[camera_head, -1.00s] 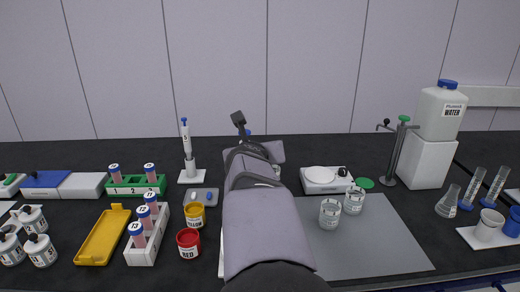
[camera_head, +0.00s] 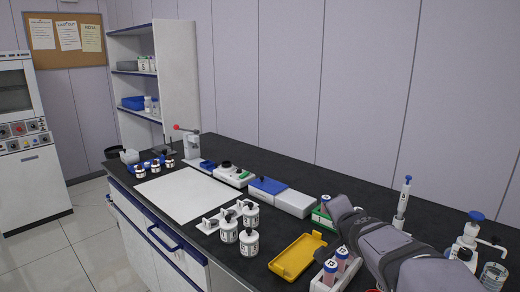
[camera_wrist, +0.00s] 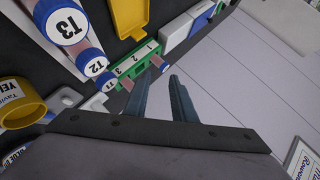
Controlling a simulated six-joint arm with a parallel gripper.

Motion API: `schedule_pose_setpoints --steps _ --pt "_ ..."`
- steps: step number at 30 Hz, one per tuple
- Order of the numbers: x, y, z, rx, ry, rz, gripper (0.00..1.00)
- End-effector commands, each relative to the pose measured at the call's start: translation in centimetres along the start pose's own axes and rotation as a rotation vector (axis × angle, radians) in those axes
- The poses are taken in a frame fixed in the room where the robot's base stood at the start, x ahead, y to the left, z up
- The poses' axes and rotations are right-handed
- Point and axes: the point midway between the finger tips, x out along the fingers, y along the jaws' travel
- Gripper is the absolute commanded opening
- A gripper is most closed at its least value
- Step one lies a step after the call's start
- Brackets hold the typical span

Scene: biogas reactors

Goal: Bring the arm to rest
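My arm (camera_head: 388,250) reaches in from the lower right of the head view, above the bench, with its wrist end near the green rack (camera_head: 321,217). My gripper (camera_wrist: 168,71) shows in the wrist view as two dark fingers with a narrow gap between them. Nothing is held between them. Past the fingers are the pale wall and, to their left, the green numbered rack (camera_wrist: 137,62). The fingertips cannot be made out in the head view.
A white rack with capped tubes (camera_head: 333,268) stands beneath my wrist. The yellow tray (camera_head: 297,257), white bottles (camera_head: 249,241) and a pipette on a stand (camera_head: 402,203) are around it. A white mat (camera_head: 185,196) lies clear at left.

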Motion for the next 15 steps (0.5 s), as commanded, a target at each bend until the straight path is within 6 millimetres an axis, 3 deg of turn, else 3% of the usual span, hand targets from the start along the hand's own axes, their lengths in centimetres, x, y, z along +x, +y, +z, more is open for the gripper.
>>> schedule_pose_setpoints --steps 1,6,9,15 --pt "0.3 -1.1 3.6 -0.199 -0.081 -0.012 0.24" --pt "0.0 -2.4 14.3 -0.895 -0.314 -0.104 0.24" --pt "-0.7 -2.1 19.0 -1.224 -0.412 -0.177 0.24" --pt "-2.4 -1.1 25.0 -1.710 -0.540 -0.319 0.24"
